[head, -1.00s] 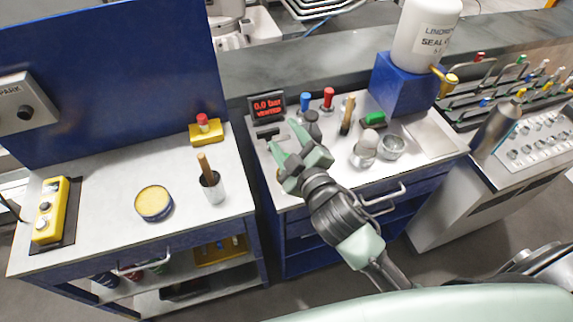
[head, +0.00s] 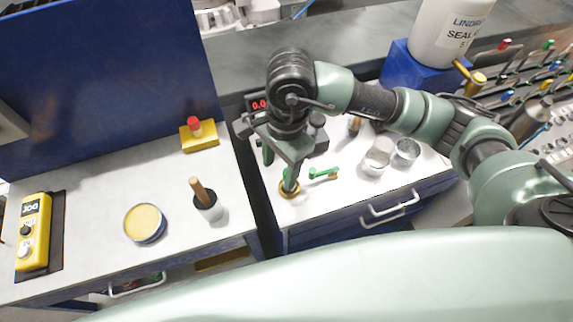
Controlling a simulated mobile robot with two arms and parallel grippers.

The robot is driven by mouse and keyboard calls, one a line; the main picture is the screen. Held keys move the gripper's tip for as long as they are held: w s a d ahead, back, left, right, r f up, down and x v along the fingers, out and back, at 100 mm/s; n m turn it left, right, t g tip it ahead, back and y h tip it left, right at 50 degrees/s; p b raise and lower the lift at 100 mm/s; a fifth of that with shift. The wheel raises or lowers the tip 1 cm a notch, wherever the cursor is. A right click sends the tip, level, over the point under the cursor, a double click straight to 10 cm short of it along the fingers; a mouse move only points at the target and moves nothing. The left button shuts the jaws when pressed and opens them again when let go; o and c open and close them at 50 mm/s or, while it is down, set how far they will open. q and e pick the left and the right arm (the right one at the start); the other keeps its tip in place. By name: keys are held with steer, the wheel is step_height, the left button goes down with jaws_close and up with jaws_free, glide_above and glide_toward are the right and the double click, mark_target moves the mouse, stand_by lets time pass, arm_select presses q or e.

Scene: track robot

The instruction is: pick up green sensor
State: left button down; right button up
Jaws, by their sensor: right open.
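A small green piece (head: 323,173), which may be the green sensor, lies on the right bench top in the head view. A round brass-coloured piece (head: 289,190) is just left of it, partly covered by a fingertip; I cannot tell whether the two are joined. My right gripper (head: 279,170) points down over the front left part of this bench. Its jaws are open, with one finger over the brass piece and the other further left. I cannot tell whether the finger touches it. My left gripper is not in view.
The left bench holds a yellow tin (head: 144,222), a brush pot (head: 208,206) and a yellow button box (head: 33,232). A gap separates the benches.

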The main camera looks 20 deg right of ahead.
steer(key=shift+w+d+h, duration=0.25)
steer(key=shift+w+d, duration=0.1)
steer(key=shift+d, duration=0.2)
steer(key=shift+w+d+h, duration=0.25)
steer(key=shift+w+d, duration=0.05)
steer(key=shift+d, duration=0.2)
steer(key=shift+w+d+f, duration=0.1)
steer(key=shift+d+f, duration=0.05)
steer(key=shift+d, duration=0.05)
steer(key=shift+s+f+p, duration=0.2)
steer(key=shift+f+p, duration=0.25)
steer(key=shift+f, duration=0.15)
steer(key=shift+s+f+p, duration=0.15)
steer(key=shift+f+p, duration=0.3)
steer(key=shift+f, duration=0.15)
step_height(320, 180, down, 4)
steer(key=shift+w+r+p, duration=0.1)
steer(key=shift+p, duration=0.85)
steer(key=shift+f, duration=0.5)
steer(key=shift+c, duration=0.6)
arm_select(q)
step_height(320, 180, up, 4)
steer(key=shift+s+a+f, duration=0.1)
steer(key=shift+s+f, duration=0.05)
arm_select(e)
jaws_close()
